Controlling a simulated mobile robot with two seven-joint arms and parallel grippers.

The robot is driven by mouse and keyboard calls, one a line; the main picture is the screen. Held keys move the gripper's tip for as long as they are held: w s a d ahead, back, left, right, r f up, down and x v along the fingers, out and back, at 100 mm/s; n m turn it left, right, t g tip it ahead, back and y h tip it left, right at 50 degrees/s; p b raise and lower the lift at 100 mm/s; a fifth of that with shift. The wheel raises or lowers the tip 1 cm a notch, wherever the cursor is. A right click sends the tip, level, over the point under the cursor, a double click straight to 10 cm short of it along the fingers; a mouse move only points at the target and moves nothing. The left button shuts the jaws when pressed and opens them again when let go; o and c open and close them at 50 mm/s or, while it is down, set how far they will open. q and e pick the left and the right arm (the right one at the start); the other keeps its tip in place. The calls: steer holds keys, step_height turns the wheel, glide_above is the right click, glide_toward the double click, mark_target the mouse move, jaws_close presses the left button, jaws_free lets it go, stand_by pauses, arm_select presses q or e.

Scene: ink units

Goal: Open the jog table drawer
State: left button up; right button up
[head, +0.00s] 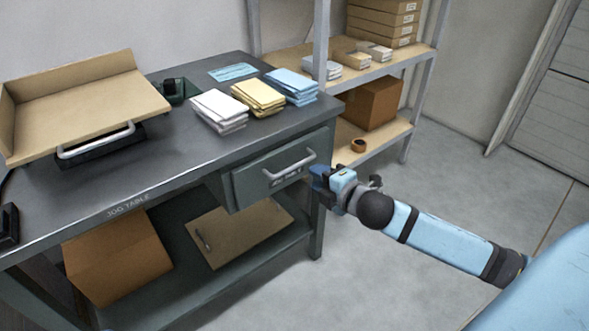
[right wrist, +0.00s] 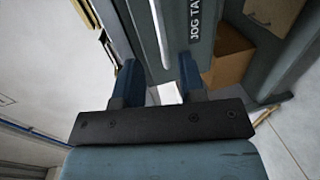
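The jog table (head: 180,165) is a dark grey bench with its name on the front edge. Its grey-green drawer (head: 255,188) sits under the right end of the top and looks shut. A pale bar handle (head: 290,168) runs across the drawer front. My right gripper (head: 318,178) is just right of the handle's right end, in front of the drawer. In the right wrist view my right gripper (right wrist: 160,80) has its two blue fingers apart, with a pale bar, apparently the handle (right wrist: 160,30), beyond them. Nothing is visibly gripped. My left gripper is not in view.
On the table top are paper stacks in white (head: 219,110), yellow (head: 258,96) and blue (head: 292,86), and a tan tray (head: 90,95). A shelving rack (head: 322,60) stands behind. The floor at right is clear.

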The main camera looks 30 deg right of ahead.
mark_target(296, 166)
steer(key=b+x, duration=0.2)
steer(key=x, duration=0.7)
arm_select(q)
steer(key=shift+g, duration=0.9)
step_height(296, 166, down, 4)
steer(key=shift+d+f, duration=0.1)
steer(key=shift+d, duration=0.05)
arm_select(e)
jaws_close()
